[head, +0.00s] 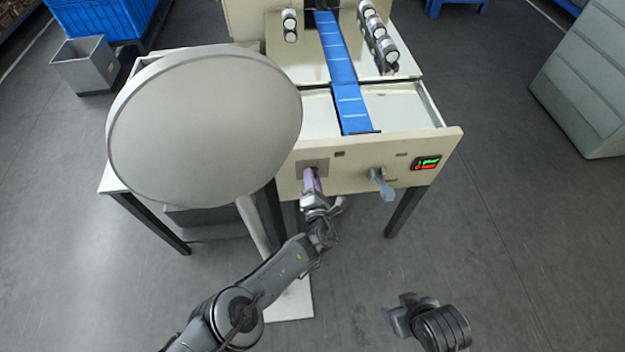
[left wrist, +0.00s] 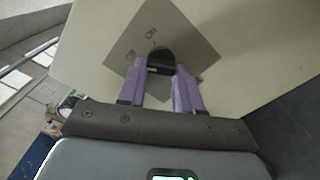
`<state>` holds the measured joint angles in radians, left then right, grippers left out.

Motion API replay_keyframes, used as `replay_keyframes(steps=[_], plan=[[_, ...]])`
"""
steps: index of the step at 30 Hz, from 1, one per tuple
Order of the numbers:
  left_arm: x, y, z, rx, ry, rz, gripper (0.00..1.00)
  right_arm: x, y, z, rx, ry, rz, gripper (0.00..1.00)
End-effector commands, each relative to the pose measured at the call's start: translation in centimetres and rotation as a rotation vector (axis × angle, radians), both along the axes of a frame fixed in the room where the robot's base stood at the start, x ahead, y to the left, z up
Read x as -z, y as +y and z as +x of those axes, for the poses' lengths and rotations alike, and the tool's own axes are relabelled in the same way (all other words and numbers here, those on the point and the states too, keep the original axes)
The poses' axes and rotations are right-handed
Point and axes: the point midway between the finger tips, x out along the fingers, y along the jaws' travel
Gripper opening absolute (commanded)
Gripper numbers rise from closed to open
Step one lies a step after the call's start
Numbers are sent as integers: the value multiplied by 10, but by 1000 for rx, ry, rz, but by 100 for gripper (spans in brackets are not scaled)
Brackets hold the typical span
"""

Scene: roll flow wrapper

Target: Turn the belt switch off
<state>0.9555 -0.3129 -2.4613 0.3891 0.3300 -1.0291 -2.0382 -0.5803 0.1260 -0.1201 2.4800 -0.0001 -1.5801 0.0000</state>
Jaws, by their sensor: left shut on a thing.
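The belt switch is a black knob (left wrist: 161,60) on a square grey plate (left wrist: 165,25) with small printed marks. The plate (head: 322,163) is on the left part of the machine's cream front panel. My left gripper (head: 311,178) reaches up to this plate. In the left wrist view its two purple fingers (left wrist: 160,70) are on either side of the knob and shut on it. In the head view the gripper hides the knob. My right gripper (head: 392,314) hangs low at the bottom right, away from the panel; its finger gap is not clear.
A grey lever handle (head: 382,184) sticks out of the panel to the right of the plate. A blue belt (head: 341,75) runs back. A large round disc (head: 205,130) stands close left of my left arm.

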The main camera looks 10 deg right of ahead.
Motion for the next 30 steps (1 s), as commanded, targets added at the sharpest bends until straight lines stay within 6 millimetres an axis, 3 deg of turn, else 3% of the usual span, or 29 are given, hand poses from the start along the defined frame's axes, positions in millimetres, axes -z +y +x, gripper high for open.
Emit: replay_keyframes(steps=[4,5,9,22,30], plan=[[0,0,0,-1,1,1,4,0,1,0,1,0,2,62],[0,0,0,-1,1,1,37,0,1,0,2,-1,3,62],[0,0,0,-1,1,1,58,0,1,0,4,0,6,62],[-2,0,-5,1,1,2,60,-7,2,0,6,-1,10,62],[-6,-1,-41,3,4,3,60,-38,2,0,4,0,7,62]])
